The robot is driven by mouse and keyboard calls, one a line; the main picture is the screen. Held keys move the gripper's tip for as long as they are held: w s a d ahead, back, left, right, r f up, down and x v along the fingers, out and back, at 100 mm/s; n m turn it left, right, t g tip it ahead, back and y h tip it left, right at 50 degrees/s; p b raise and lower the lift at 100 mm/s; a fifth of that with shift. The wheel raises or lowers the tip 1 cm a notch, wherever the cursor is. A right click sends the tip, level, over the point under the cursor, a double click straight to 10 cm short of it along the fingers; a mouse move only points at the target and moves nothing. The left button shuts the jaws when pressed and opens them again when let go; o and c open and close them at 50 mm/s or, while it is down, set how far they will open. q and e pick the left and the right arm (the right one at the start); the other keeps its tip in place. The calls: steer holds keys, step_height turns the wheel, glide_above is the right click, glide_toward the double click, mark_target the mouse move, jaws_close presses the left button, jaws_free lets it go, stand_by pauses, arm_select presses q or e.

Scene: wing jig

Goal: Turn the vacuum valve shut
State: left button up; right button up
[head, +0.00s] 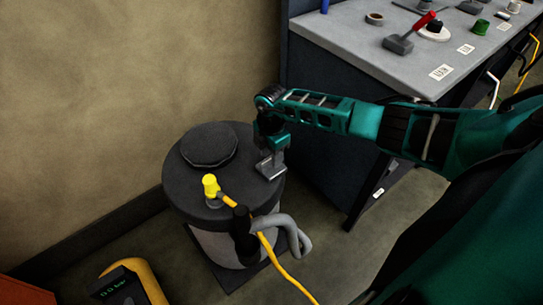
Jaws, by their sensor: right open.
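The vacuum valve (210,187) has a yellow knob and stands on the dark lid (180,168) of a drum-shaped vacuum unit. A short yellow lever or hose piece (229,201) runs from its foot toward a black upright part (241,220). My right gripper (270,168) points down over the right part of the lid, to the right of the valve and apart from it. It is open, and I see nothing between its fingers. Whether its tips touch the lid, I cannot tell. My left gripper is out of view.
A grey hose (295,238) and a yellow hose (287,279) leave the drum's front. A workbench (345,32) with a red-handled tool (408,38) and small parts stands at the upper right. A yellow device with a display (150,283) is at lower left. The wall is behind.

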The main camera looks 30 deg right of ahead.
step_height(320, 180, up, 11)
steer(key=p, duration=0.1)
steer(key=shift+f, duration=0.1)
stand_by(0.6)
